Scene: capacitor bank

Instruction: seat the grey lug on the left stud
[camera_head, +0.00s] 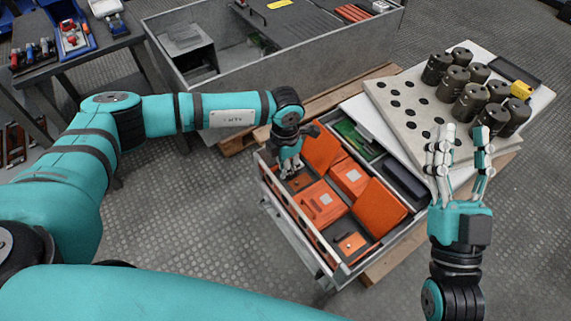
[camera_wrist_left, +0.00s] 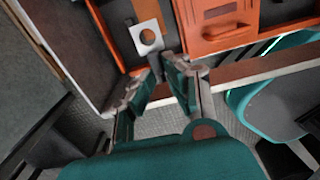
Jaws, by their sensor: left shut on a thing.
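The grey lug (camera_wrist_left: 147,37) shows in the left wrist view as a light flat plate with a round hole. Its narrow tail runs down between my left fingertips (camera_wrist_left: 161,72). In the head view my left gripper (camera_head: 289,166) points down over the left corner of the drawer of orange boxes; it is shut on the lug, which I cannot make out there. My right gripper (camera_head: 461,140) is open and empty, fingers up, in front of the pale perforated board (camera_head: 412,112). Black capacitors (camera_head: 470,102) stand on that board. I cannot make out the left stud.
The drawer (camera_head: 299,227) holds several orange boxes (camera_head: 320,203) and a green board (camera_head: 356,138). A grey metal bin (camera_head: 205,75) stands behind. A workbench (camera_head: 90,50) is at upper left.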

